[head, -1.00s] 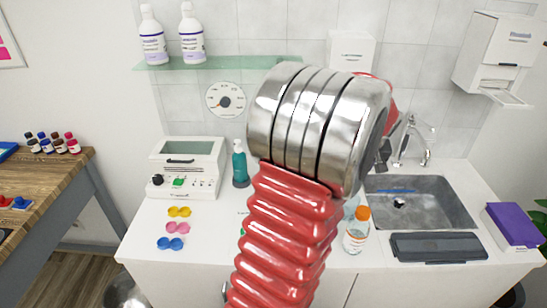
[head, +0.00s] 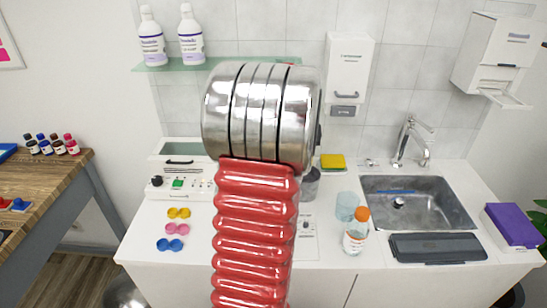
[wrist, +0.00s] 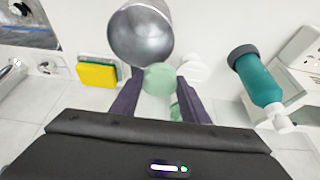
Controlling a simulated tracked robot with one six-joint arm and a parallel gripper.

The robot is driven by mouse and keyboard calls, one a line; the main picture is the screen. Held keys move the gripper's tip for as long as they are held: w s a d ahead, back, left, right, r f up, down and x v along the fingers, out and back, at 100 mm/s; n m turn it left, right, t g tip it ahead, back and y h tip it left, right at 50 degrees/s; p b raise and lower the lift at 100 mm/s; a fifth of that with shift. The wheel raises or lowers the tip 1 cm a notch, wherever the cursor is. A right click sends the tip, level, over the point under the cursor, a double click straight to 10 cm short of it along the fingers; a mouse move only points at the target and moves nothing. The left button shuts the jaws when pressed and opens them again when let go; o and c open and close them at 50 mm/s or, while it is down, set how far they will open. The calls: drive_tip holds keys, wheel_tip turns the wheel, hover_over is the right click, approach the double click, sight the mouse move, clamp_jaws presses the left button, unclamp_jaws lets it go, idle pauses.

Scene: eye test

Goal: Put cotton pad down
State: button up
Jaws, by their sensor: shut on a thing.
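The pale green round cotton pad (wrist: 160,79) is between the two dark fingers of my gripper (wrist: 159,83) in the wrist view. My gripper is shut on it. An open grey metal cup (wrist: 140,38) lies just beyond the pad in that view; I cannot tell the height between them. The cup also shows partly behind my arm in the head view (head: 311,184). My gripper and the pad are hidden behind my red and silver arm in the head view.
A yellow sponge (head: 333,161) is near the cup. A teal bottle (wrist: 259,80) stands on the other side. Contact lens cases (head: 177,229) lie at the counter's left.

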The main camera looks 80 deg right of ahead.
drive_tip(key=w, duration=0.3)
drive_tip(key=w+d, duration=0.1)
drive_tip(key=w, duration=0.2)
drive_tip(key=shift+w+d, duration=0.1)
drive_tip(key=shift+w, duration=0.1)
drive_tip(key=shift+w, duration=0.35)
drive_tip(key=f, duration=0.2)
drive_tip(key=shift+w+f, duration=0.3)
drive_tip(key=shift+w, duration=0.05)
drive_tip(key=shift+d+f, duration=0.1)
drive_tip(key=shift+f, duration=0.35)
drive_tip(key=shift+f, duration=0.3)
drive_tip(key=o, duration=1)
drive_tip(key=shift+r, duration=0.15)
